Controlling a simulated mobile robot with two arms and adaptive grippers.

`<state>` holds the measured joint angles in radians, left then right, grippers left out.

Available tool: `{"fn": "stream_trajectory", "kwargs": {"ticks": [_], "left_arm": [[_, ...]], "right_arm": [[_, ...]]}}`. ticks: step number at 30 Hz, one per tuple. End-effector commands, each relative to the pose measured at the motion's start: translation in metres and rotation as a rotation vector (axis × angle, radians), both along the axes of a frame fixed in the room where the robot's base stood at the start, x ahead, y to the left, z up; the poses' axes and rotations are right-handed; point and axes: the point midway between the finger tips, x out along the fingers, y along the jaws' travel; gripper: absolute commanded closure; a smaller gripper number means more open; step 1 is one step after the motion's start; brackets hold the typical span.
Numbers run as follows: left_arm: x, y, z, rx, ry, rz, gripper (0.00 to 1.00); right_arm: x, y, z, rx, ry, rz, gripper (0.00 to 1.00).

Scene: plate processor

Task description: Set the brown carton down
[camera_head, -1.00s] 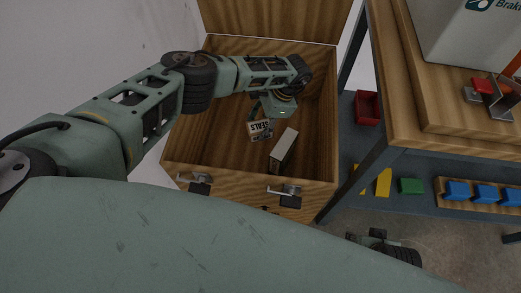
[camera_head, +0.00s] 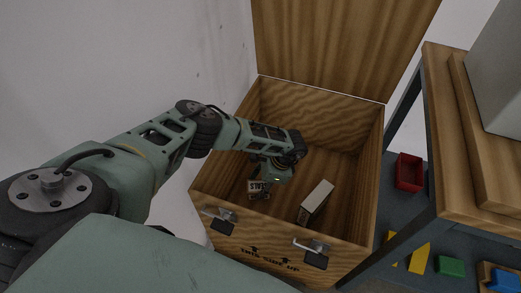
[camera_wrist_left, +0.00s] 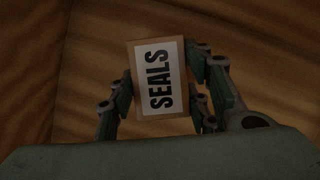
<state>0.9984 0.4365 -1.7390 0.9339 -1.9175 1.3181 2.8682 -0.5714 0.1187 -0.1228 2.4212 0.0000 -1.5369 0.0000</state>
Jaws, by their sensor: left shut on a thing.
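The brown carton (camera_wrist_left: 160,78) has a white label reading SEALS. My left gripper (camera_wrist_left: 162,95) is shut on it, with a finger on each side in the left wrist view. In the head view my left arm reaches into an open wooden crate (camera_head: 228,228), and the left gripper (camera_head: 266,184) points down inside it. The carton (camera_head: 257,187) shows below the gripper, low in the left part of the crate. I cannot tell whether it touches the crate floor. My right gripper is out of view.
A pale-topped box (camera_head: 318,196) lies on the crate floor to the right of the carton, with a gap between. The crate lid (camera_head: 345,45) stands open at the back. A bench (camera_head: 450,150) with a red bin (camera_head: 410,171) below stands on the right.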

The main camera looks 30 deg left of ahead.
Motion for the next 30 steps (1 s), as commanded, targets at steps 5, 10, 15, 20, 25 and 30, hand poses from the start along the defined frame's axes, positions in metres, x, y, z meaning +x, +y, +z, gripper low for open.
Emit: {"fn": "stream_trajectory", "kwargs": {"ticks": [5, 10, 15, 20, 25, 30], "left_arm": [[-0.001, 0.002, -0.016, 0.001, 0.001, -0.001, 0.86], [-0.001, 0.002, -0.041, 0.000, 0.000, 0.001, 0.86], [0.000, 0.001, -0.041, -0.001, -0.001, 0.000, 0.85], [-0.001, 0.001, -0.042, 0.000, 0.000, 0.000, 0.86], [-0.001, 0.001, -0.042, 0.000, 0.000, 0.000, 0.44], [-0.001, 0.001, -0.042, 0.000, 0.000, 0.000, 0.36]], "right_arm": [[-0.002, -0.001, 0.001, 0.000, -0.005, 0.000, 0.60], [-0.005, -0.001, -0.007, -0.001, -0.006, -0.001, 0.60], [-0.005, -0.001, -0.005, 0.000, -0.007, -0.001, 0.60], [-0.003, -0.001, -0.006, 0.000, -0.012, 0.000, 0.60], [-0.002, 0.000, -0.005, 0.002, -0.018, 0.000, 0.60], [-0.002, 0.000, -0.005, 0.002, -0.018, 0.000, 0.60]]}}
